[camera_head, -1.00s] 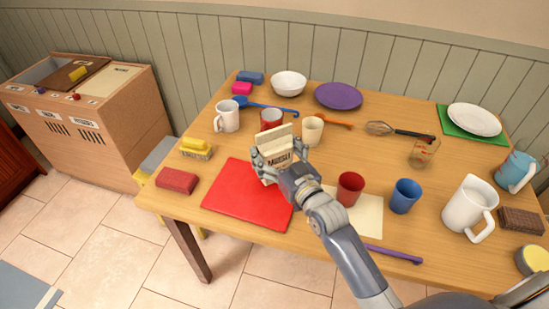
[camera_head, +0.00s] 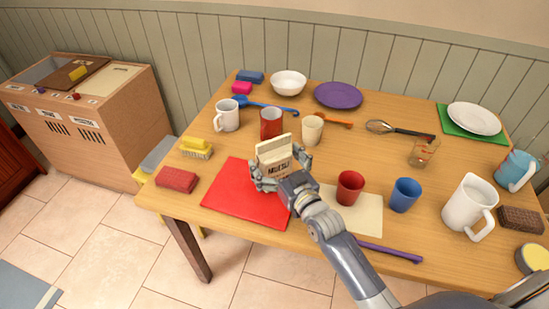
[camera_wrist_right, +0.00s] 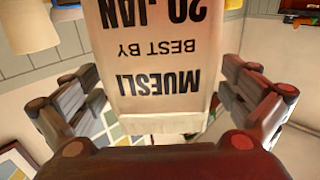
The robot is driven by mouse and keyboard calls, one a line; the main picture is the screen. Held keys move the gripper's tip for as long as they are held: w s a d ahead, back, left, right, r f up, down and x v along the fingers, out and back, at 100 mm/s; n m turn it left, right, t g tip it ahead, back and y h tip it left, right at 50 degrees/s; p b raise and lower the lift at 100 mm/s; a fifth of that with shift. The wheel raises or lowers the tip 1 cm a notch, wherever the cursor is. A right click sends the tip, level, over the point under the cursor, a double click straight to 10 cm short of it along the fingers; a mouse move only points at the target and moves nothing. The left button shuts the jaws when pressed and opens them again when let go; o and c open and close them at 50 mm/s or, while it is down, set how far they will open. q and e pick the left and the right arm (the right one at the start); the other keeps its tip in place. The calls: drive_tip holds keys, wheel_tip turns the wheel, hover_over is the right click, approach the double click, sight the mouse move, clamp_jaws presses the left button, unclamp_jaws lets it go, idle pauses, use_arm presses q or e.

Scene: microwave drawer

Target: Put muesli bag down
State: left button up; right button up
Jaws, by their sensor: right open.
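The muesli bag (camera_head: 274,157) is cream-coloured with dark lettering and stands upright near the back right edge of the red board (camera_head: 238,195). It fills the middle of the right wrist view (camera_wrist_right: 160,65), with its print upside down there. My right gripper (camera_head: 278,172) is around the bag, one finger on each side. In the right wrist view the fingers are spread open, with gaps between them and the bag. The bag's base is hidden behind my gripper in the head view. My left gripper is not in view.
A dark red cup (camera_head: 349,188) and a blue cup (camera_head: 405,195) stand to the right. A red sponge (camera_head: 176,180) lies left of the board, whose front left part is clear.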

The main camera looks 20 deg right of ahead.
drive_tip(key=shift+r, duration=0.25)
drive_tip(key=s+d, duration=0.2)
drive_tip(key=s, duration=0.9)
drive_tip(key=shift+s+d+b, duration=0.15)
drive_tip(key=shift+s+b, duration=0.15)
drive_tip(key=shift+s, duration=0.1)
drive_tip(key=shift+f, duration=0.15)
